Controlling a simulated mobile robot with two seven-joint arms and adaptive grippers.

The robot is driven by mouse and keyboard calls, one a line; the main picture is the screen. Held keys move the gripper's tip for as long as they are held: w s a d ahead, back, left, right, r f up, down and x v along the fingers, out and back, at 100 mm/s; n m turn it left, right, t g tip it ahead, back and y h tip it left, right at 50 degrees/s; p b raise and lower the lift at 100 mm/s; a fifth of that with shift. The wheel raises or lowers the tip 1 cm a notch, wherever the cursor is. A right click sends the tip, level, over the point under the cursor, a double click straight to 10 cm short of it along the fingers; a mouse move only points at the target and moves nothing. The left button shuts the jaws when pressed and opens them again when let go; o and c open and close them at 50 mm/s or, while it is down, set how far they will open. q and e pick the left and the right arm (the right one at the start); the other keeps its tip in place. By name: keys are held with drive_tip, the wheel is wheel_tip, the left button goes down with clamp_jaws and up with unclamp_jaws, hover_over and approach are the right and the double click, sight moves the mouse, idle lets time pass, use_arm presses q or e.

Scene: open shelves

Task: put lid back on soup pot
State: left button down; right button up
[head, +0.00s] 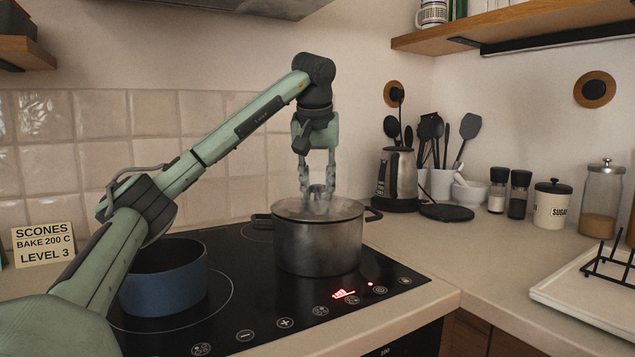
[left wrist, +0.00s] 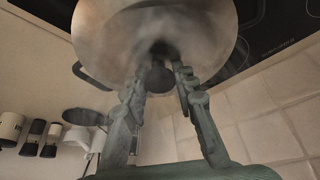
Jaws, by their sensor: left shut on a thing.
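The grey metal soup pot (head: 318,250) stands on the black cooktop, with steam above it. The lid (head: 290,208) lies across the pot's top; its edge looks level with the rim, though I cannot tell whether it is fully seated. My left gripper (head: 317,190) points straight down over the lid's middle and is shut on the lid's knob. In the left wrist view the lid (left wrist: 105,40) fills the top, with the gripper's fingers (left wrist: 160,72) at the dark knob between them. Steam blurs the contact. My right gripper is not in view.
A blue open pot (head: 165,285) stands on the cooktop (head: 250,300) at left, below my arm. A kettle (head: 396,180), a utensil holder and jars stand at the back right. A black rack (head: 610,262) sits on a white board at right. The counter (head: 440,255) beside the pot is clear.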

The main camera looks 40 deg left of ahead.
use_arm(q)
drive_tip(key=shift+s+d+r+p, duration=0.1)
drive_tip(key=shift+p, duration=0.2)
idle(0.6)
drive_tip(key=shift+f, duration=0.25)
idle(1.4)
drive_tip(key=c, duration=0.6)
unclamp_jaws()
drive_tip(key=shift+c, duration=0.2)
drive_tip(key=shift+r, duration=3.55)
drive_tip(key=shift+c, duration=0.2)
clamp_jaws()
